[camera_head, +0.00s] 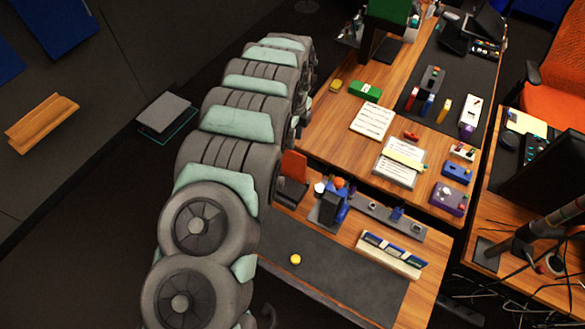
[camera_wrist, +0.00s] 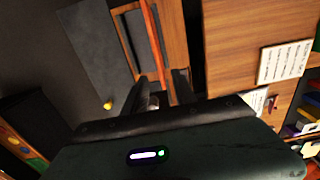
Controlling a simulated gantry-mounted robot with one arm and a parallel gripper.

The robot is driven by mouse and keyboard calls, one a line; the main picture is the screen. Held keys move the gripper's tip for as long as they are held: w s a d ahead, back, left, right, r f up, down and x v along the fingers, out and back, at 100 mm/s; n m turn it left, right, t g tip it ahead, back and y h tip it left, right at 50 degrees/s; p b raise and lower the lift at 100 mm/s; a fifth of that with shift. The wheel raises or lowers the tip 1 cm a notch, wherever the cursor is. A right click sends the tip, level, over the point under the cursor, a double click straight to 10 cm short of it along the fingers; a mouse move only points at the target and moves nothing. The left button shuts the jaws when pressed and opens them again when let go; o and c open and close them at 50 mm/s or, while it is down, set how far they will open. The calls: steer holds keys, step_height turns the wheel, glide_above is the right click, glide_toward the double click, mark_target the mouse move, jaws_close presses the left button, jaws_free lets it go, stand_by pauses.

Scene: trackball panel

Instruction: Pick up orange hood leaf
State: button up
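The orange hood leaf (camera_head: 292,167) shows in the head view as a small orange panel just right of my arm, at the upper left of the lower desk; part of it is hidden. In the wrist view the orange leaf (camera_wrist: 154,38) looks like a thin strip, seen nearly edge-on, running down toward the gap of my gripper (camera_wrist: 161,76). The two dark fingers are apart, one on each side of the strip's lower end. I cannot tell how far the leaf is from the fingertips. In the head view I cannot make out my gripper behind the arm.
A yellow ball (camera_head: 295,259) lies on the dark mat (camera_head: 335,280). Blue and dark parts (camera_head: 333,203) stand right of the leaf. A pale rack (camera_head: 388,257) is farther right. Sheets (camera_head: 399,163) and coloured boxes (camera_head: 447,199) occupy the upper desk.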

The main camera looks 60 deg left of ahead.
mark_target(293, 157)
step_height(293, 157, down, 6)
steer(key=shift+r, duration=0.25)
steer(key=shift+s+d+f+p, duration=0.1)
steer(key=shift+f+p, duration=0.2)
steer(key=shift+f, duration=2.3)
steer(key=shift+c, duration=0.3)
jaws_close()
